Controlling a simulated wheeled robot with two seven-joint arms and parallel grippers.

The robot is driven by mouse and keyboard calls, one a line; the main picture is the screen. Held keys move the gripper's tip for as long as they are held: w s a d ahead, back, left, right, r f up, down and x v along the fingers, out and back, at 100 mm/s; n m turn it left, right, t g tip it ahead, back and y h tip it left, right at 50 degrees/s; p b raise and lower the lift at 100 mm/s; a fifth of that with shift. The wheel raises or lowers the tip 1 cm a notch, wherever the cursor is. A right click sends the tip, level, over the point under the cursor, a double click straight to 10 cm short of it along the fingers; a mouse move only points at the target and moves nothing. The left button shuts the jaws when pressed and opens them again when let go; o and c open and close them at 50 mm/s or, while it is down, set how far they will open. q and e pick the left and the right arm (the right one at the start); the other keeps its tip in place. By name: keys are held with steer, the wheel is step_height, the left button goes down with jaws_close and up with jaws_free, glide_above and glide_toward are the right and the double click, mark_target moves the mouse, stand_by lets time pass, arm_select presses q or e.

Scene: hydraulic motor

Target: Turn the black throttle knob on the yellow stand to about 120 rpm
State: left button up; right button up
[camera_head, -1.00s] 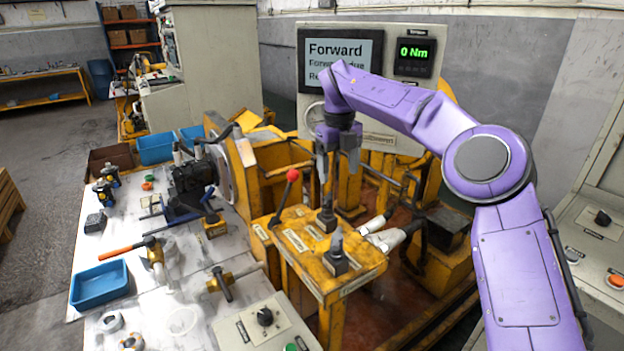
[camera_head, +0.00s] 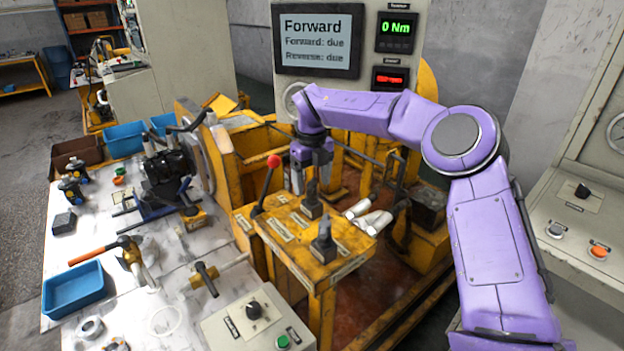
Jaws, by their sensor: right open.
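The yellow stand (camera_head: 290,240) has a red-balled lever (camera_head: 274,162) and two upright black knobs. One black knob (camera_head: 312,208) is at the back of its top, the other (camera_head: 324,246) nearer the front. Their labels are too small to read, so I cannot tell which is the throttle. My right gripper (camera_head: 311,186) is open and points down, its fingers right above the back knob. I cannot tell whether they touch it. The screen (camera_head: 318,40) reads "Forward: due" and "Reverse: due". A red readout (camera_head: 390,78) is illegible. My left gripper is not in view.
A green display (camera_head: 396,32) reads 0 Nm. A grey control box (camera_head: 240,325) stands at the front, with a knob and green button. The white table (camera_head: 110,225) at left holds a blue tray (camera_head: 75,290) and tools. White cylinders (camera_head: 368,218) lie just right of the stand.

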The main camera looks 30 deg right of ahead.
mark_target(312, 183)
steer(key=shift+s, duration=0.1)
jaws_close()
stand_by(1.2)
jaws_free()
steer(key=shift+r, duration=0.1)
steer(key=shift+r, duration=0.35)
step_height(312, 183, up, 10)
steer(key=shift+f+p, duration=0.15)
steer(key=shift+p, duration=0.15)
